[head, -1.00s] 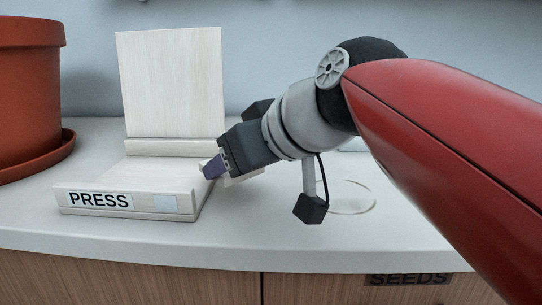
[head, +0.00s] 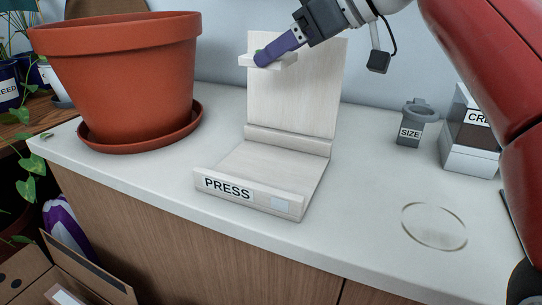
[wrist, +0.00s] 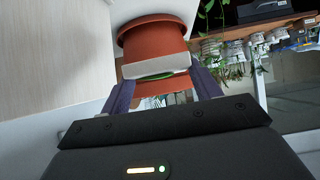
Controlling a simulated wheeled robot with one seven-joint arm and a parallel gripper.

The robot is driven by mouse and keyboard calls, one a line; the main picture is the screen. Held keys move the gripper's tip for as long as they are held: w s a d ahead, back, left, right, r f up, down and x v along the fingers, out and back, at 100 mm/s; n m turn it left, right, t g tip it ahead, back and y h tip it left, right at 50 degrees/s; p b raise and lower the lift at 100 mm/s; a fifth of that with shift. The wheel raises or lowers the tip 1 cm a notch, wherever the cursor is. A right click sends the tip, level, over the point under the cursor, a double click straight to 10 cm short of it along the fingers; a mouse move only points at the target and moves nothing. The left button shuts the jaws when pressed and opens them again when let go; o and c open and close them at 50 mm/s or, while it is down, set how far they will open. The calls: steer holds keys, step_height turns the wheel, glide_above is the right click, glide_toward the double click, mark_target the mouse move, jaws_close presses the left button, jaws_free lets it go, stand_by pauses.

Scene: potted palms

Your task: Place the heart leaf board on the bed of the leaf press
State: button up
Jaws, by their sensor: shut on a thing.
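The leaf press (head: 275,165) is a pale wooden stand on the white counter, with a flat low bed, a front lip labelled PRESS and a tall upright back panel. My gripper (head: 264,55), with purple fingers, is shut on the heart leaf board (head: 285,62), a small pale slab. It holds the board high above the bed, in front of the upper back panel. In the wrist view the board (wrist: 155,63) sits between the two fingers, with a bit of green leaf (wrist: 165,76) showing. Much of the leaf is hidden. The bed is bare.
A large terracotta pot (head: 115,80) on a saucer stands left of the press. A grey SIZE holder (head: 411,125) and a white box (head: 470,140) stand at the right. A round ring mark (head: 434,226) lies on clear counter at the right. An open cardboard box (head: 75,275) is below left.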

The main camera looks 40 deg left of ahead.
step_height(320, 180, down, 20)
steer(key=b, duration=0.7)
steer(key=shift+a+r, duration=0.1)
steer(key=shift+f+b, duration=0.25)
steer(key=shift+b, duration=0.1)
steer(key=o, duration=1)
steer(key=shift+r, duration=0.1)
steer(key=shift+r, duration=0.15)
steer(key=shift+r+p, duration=0.2)
steer(key=shift+p, duration=0.15)
steer(key=v, duration=1.1)
steer(key=shift+d+r, duration=0.15)
steer(key=shift+d, duration=0.25)
